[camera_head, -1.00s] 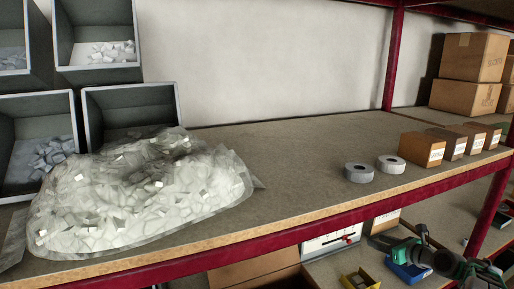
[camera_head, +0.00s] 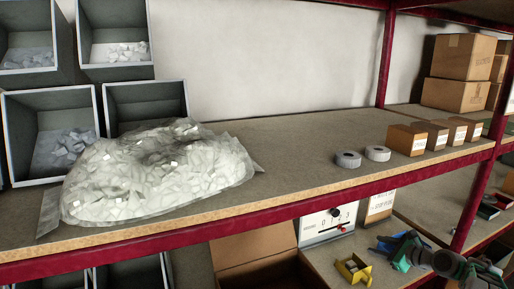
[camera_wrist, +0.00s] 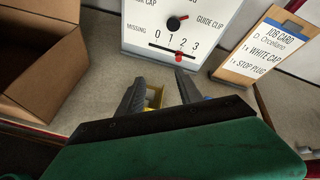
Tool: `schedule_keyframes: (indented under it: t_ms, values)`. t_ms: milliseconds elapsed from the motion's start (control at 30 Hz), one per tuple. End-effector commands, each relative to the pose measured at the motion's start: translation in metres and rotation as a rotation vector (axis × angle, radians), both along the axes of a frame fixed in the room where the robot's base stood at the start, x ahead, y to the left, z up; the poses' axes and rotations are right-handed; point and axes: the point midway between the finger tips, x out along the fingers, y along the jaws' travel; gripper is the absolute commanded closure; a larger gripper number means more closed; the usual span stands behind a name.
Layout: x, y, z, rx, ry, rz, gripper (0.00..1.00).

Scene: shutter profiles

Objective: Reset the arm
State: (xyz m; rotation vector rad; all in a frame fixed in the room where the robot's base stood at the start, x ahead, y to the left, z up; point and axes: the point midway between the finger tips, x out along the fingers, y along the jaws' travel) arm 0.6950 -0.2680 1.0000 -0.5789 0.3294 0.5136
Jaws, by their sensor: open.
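My gripper (camera_wrist: 159,77) is open in the wrist view, its two dark fingers spread with nothing held between them. Past the fingertips is a yellow bin (camera_wrist: 155,96), partly hidden by the fingers. Beyond stands a white panel (camera_wrist: 205,25) with a 0-to-3 scale and a red pointer. In the head view my green-and-dark arm (camera_head: 447,263) shows at the lower right, over the lower shelf. The yellow bin (camera_head: 353,268) and the white dial panel (camera_head: 327,225) are to its left.
An open cardboard box (camera_wrist: 40,60) stands left of the gripper, and a job card on a clipboard (camera_wrist: 265,50) stands to the right.

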Motion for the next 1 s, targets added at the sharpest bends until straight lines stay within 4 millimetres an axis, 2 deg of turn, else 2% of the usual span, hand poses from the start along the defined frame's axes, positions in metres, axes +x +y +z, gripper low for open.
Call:
schedule_keyframes:
  t_ms: [167,267,367,400,467,500,533,633,700,800,900,1000]
  values:
    - [-0.01,-0.008,-0.025,-0.296,-0.024,0.151,0.58]
    - [-0.03,-0.012,-0.062,-0.493,0.002,0.286,0.58]
    - [-0.074,-0.007,-0.124,-0.682,0.071,0.505,0.58]
    - [-0.097,-0.003,-0.149,-0.734,0.103,0.605,0.58]
    - [-0.136,0.006,-0.179,-0.794,0.144,0.762,0.58]
    - [-0.165,0.013,-0.192,-0.826,0.169,0.876,0.58]
    - [-0.189,0.017,-0.197,-0.847,0.184,0.963,0.58]
    - [-0.266,0.046,-0.193,-0.888,0.219,1.267,0.58]
    - [-0.312,0.075,-0.176,-0.897,0.239,1.46,0.58]
    - [-0.36,0.113,-0.148,-0.913,0.298,1.606,0.58]
    - [-0.388,0.144,-0.125,-0.988,0.353,1.657,0.58]
    - [-0.394,0.172,-0.107,-1.139,0.322,1.69,0.58]
